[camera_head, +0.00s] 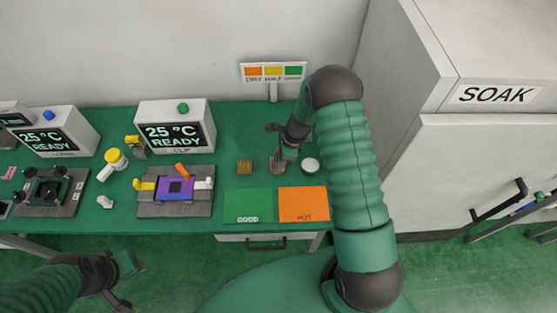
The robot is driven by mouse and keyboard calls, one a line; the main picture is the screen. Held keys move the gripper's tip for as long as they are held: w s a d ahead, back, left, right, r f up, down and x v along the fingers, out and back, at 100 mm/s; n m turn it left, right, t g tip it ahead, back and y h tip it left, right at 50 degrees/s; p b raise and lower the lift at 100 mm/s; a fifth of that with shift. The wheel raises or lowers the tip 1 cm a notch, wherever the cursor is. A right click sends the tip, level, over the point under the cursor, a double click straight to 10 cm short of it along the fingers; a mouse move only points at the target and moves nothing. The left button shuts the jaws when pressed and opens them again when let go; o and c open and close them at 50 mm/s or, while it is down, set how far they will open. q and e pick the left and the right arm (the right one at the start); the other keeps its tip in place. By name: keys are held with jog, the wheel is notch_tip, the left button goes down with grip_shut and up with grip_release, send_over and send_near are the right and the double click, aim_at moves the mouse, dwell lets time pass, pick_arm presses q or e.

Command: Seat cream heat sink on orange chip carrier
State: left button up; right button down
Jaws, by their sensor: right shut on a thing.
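My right gripper (284,157) reaches down over the back of the green bench, shut on a small tan-cream block (277,166), probably the cream heat sink. The fingers partly hide it, and I cannot tell whether it touches the bench. A grey fixture (176,204) to the left holds a purple board (172,190) with a dark square in its middle. An orange lever (183,171) stands behind that board. I cannot tell which part is the orange chip carrier. My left gripper (128,266) is low at the front left, away from the bench; its jaw opening is unclear.
A brown-gold finned block (244,167) and a white-topped round container (310,165) flank my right gripper. Green (247,204) and orange HOT (303,203) mats lie in front. A dark fixture (48,194) stands left. The white SOAK cabinet (470,160) blocks the right.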

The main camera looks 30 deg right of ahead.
jog(key=shift+f, duration=0.5)
jog(key=c, duration=0.7)
grip_release()
jog(key=shift+c, duration=0.2)
jog(key=shift+o, duration=0.3)
jog(key=o, duration=0.4)
